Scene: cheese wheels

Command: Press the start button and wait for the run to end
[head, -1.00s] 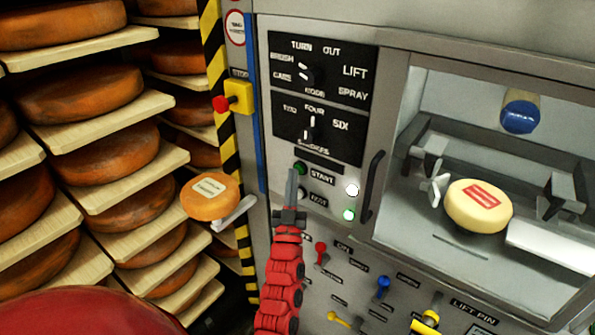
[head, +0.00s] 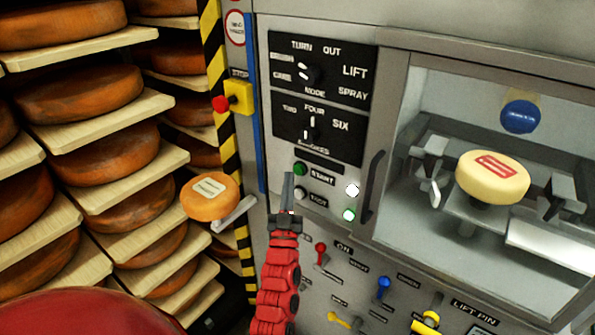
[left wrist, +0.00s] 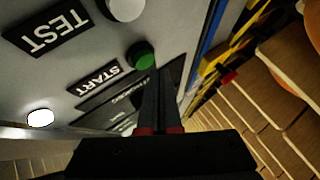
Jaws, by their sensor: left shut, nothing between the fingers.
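The green start button (head: 299,169) sits left of the START label on the machine's panel. It also shows in the left wrist view (left wrist: 141,55), beside the fingertips. My left gripper (head: 287,178) is shut and empty, its tips just below and left of the button in the head view. I cannot tell whether they touch it. Two lamps, a white one (head: 352,190) and a green one (head: 349,214), look lit. Behind the window a yellow cheese wheel (head: 492,178) with a red label stands raised on a support. My right gripper is not in view.
A white test button (head: 301,193) lies below start. A red stop knob (head: 221,104) on a yellow box and a small orange cheese (head: 209,197) on a bracket are to the left. Coloured levers (head: 383,287) and a door handle (head: 372,186) stick out. Shelves of cheese fill the left.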

